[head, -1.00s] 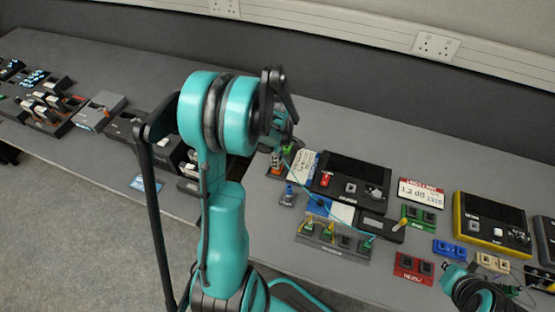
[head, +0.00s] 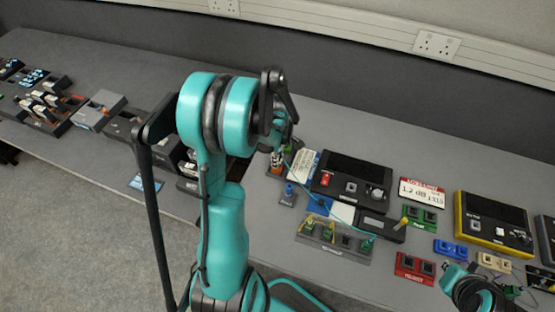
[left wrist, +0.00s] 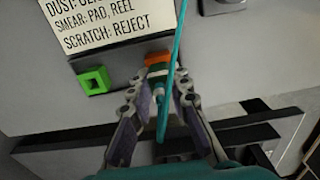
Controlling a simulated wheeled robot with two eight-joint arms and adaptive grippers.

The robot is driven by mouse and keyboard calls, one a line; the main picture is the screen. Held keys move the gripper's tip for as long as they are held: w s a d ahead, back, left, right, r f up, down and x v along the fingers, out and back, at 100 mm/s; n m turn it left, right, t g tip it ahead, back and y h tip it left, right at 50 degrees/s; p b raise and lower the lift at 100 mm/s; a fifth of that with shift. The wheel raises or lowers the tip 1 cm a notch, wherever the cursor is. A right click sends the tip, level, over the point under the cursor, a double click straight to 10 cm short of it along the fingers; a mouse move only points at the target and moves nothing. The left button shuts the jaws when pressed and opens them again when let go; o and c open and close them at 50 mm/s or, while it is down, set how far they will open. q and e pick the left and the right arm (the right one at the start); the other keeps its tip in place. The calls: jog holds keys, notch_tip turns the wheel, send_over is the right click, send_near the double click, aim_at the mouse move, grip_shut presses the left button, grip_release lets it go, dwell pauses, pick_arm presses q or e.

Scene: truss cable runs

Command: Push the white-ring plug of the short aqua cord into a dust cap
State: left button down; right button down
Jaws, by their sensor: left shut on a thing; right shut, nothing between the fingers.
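My left gripper (left wrist: 157,98) is shut on the white-ring plug (left wrist: 158,90) of the aqua cord. In the left wrist view the plug points at an orange dust cap (left wrist: 157,59), and its tip is close to it. The cord crosses in front, so I cannot tell whether the tip is inside. A green square cap (left wrist: 95,80) stands to the left. In the head view the left gripper (head: 284,132) is above the bench near the cap block, and the aqua cord (head: 308,188) runs down to a dark adapter strip (head: 335,246). My right gripper (head: 478,290) is low at the right, shut and empty, fingers barely visible.
A printed card (left wrist: 110,22) lies behind the caps. A black tester (head: 350,180), a yellow-edged box (head: 493,224), a red block (head: 414,266) and a green block (head: 421,216) fill the right bench. A small blue-plug block (head: 288,193) stands close by.

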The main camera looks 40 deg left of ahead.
pick_arm(q)
jog(key=shift+f, duration=0.25)
jog(key=c, duration=1.3)
grip_release()
jog(key=shift+c, duration=0.2)
jog(key=shift+r, duration=0.15)
jog(key=shift+r+p, duration=1.6)
jog(key=shift+r, duration=0.8)
notch_tip(320, 180, up, 4)
jog(key=p, duration=0.3)
